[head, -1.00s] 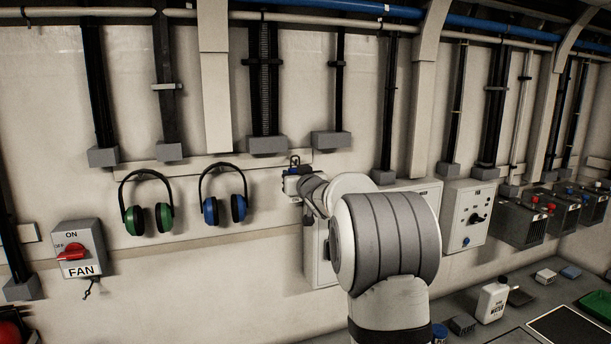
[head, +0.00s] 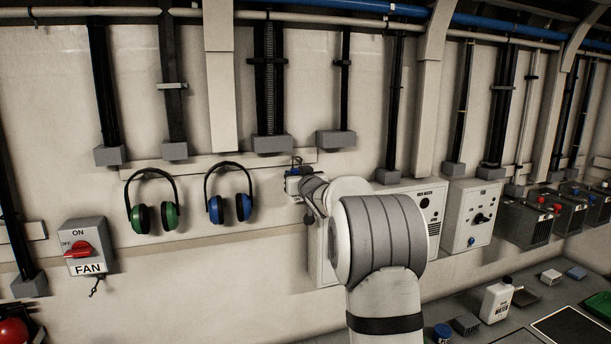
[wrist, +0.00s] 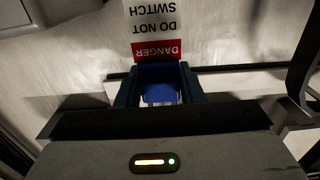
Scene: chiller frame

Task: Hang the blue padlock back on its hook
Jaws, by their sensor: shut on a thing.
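The blue padlock (wrist: 160,84) is between the two dark fingers of my gripper (wrist: 158,98) in the wrist view, and the gripper is shut on it. A red and white tag (wrist: 156,30) reading "DANGER DO NOT SWITCH" shows upside down just beyond the padlock. In the head view my gripper (head: 303,184) is close to the wall, right of the blue earmuffs and below the pale rail (head: 205,162). A small dark shackle-like shape shows above it there. The padlock's hook is not clearly visible, and I cannot tell whether the shackle touches it.
Green earmuffs (head: 153,217) and blue earmuffs (head: 229,208) hang left of my gripper. A fan switch (head: 84,247) is at far left. A grey control box (head: 470,217) is at right. A white bottle (head: 496,299) stands on the bench below.

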